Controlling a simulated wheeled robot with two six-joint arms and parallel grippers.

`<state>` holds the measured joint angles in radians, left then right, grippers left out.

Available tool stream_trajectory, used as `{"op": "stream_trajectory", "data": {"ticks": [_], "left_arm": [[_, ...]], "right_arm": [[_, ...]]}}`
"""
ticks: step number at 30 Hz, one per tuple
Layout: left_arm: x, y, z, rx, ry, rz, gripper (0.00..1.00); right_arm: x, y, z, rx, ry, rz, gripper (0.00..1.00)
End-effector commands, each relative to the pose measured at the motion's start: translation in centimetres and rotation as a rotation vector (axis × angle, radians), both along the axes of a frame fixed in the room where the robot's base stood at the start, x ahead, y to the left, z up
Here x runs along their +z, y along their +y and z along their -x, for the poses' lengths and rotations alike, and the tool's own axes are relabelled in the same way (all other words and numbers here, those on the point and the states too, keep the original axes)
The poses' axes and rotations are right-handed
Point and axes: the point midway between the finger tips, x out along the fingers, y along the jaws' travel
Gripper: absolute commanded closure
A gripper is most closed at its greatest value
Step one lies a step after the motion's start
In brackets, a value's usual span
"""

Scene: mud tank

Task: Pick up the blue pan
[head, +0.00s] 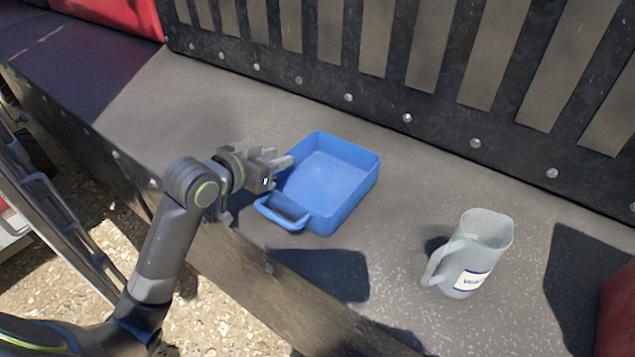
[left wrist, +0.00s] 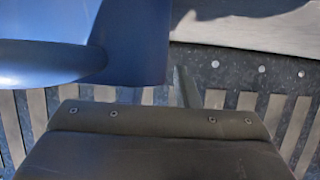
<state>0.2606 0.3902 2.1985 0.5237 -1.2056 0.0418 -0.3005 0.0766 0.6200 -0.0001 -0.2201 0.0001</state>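The blue pan (head: 335,178) is a rectangular tray with upright walls and a loop handle at its near left side. It appears to rest flat on the grey tank floor, empty. My left gripper (head: 283,161) is at the pan's left wall, its tips close to the rim. I cannot tell whether they touch it or how far apart they are. In the left wrist view, part of the blue pan (left wrist: 135,40) fills the upper left, with a rounded part in front of it. The gripper's tips are mostly hidden there. My right gripper is in neither view.
A grey-white jug (head: 475,262) with a label stands right of the pan. A red object (head: 618,310) is at the lower right edge. A dark slatted wall (head: 407,118) rises behind, and a wooden beam (head: 270,290) runs along the near edge. Floor between pan and jug is clear.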

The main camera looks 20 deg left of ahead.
Motion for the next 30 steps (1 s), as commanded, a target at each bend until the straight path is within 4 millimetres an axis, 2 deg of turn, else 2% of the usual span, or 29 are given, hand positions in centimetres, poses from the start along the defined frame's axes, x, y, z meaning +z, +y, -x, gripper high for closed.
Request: {"op": "stream_trajectory", "data": {"ticks": [10, 17, 30], "left_arm": [[-0.36, -0.24, -0.63, 0.001, 0.000, -0.002, 0.72], [-0.34, -0.24, -0.62, 0.000, 0.001, -0.001, 1.00], [-0.10, -0.24, -0.63, -0.001, -0.003, -0.001, 1.00]], "right_arm": [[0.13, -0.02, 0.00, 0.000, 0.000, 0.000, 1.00], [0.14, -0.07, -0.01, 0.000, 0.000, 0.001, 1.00], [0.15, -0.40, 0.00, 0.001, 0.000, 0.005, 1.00]]}}
